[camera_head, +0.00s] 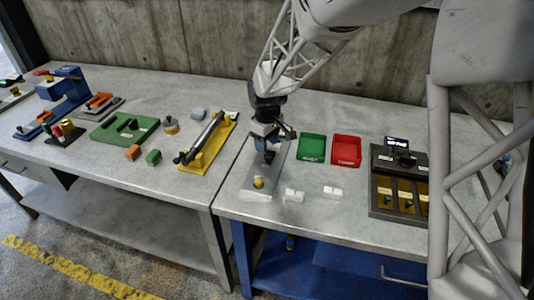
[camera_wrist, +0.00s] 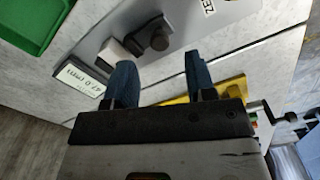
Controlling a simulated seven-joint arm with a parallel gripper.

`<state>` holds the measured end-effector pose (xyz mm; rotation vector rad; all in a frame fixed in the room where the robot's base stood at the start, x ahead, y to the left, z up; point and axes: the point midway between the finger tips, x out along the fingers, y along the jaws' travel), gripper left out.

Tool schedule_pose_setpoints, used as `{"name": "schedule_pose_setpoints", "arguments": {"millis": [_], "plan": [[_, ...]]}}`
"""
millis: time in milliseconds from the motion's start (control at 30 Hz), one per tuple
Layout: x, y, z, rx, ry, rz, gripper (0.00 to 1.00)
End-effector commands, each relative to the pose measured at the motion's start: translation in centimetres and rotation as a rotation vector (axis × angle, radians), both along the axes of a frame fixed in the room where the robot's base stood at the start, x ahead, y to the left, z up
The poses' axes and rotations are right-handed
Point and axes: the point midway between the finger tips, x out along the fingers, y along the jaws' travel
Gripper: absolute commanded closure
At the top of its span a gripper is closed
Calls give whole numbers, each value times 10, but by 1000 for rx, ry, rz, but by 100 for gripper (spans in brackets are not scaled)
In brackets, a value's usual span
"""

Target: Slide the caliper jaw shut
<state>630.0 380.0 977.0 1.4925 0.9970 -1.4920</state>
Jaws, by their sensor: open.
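In the wrist view the grey plate (camera_wrist: 205,35) carries a dark knob or jaw block (camera_wrist: 155,35), a pale block (camera_wrist: 116,50) and a label reading about 47.0 mm (camera_wrist: 84,78). My gripper (camera_head: 269,155) is over the plate's far part. In the wrist view its blue fingers (camera_wrist: 162,66) are apart with nothing between them; the dark block lies just beyond the tips. Contact cannot be told. My arm hides some of the plate.
A green tray (camera_head: 311,148) and a red tray (camera_head: 346,151) stand to the right, with white blocks (camera_head: 294,195) in front. A dark box with yellow compartments (camera_head: 399,190) is farther right. A yellow fixture with a bar (camera_head: 207,145) lies left, past the bench gap.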

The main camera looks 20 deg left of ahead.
Motion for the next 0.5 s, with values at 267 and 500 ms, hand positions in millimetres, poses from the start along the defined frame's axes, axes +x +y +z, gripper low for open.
{"name": "schedule_pose_setpoints", "arguments": {"millis": [267, 500], "plan": [[0, 0, -33, -1, 2, 0, 50], [0, 0, -46, -1, 0, 0, 50]]}}
